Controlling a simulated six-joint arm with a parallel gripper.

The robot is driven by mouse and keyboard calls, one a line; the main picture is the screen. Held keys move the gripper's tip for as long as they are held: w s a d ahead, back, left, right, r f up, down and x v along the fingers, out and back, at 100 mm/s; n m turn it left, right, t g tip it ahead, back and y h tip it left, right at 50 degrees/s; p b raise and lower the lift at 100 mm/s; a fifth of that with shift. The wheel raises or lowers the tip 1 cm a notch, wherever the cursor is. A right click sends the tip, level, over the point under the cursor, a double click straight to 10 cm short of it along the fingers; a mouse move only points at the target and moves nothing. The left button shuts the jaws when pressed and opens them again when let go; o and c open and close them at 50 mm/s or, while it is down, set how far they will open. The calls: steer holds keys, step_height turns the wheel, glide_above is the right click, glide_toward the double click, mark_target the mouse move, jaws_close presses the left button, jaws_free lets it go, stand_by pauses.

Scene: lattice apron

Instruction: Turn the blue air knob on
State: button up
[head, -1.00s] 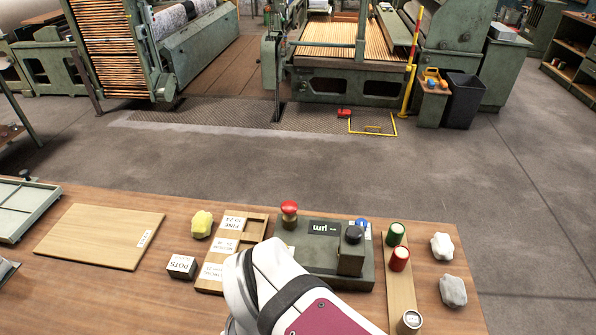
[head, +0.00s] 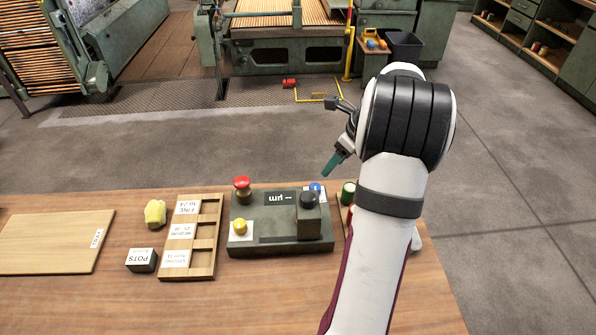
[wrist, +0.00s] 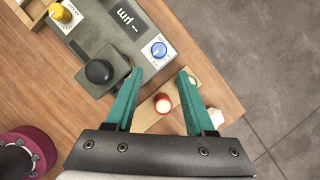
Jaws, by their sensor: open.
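The blue air knob (head: 315,187) sits on a white label at the far right corner of the dark green gauge box (head: 262,206), partly hidden behind a black knob (head: 308,199). In the wrist view the blue knob (wrist: 159,50) shows a white bar across its face and lies just beyond the fingertips. My gripper (wrist: 160,75) is open and empty, its teal fingers spread and pointing down at the table. In the head view my gripper (head: 332,170) hangs above and right of the blue knob, apart from it.
A red mushroom button (head: 242,184) and a yellow knob (head: 240,227) are on the box's left side. A red-and-white cylinder (wrist: 162,103) stands on a wooden strip below my fingers. A wooden tray (head: 204,206) lies left of the box. My arm covers the table's right side.

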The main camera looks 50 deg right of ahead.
mark_target(316, 187)
steer(key=x, duration=1.2)
steer(key=shift+a+f, duration=0.1)
steer(key=shift+f, duration=0.15)
jaws_close()
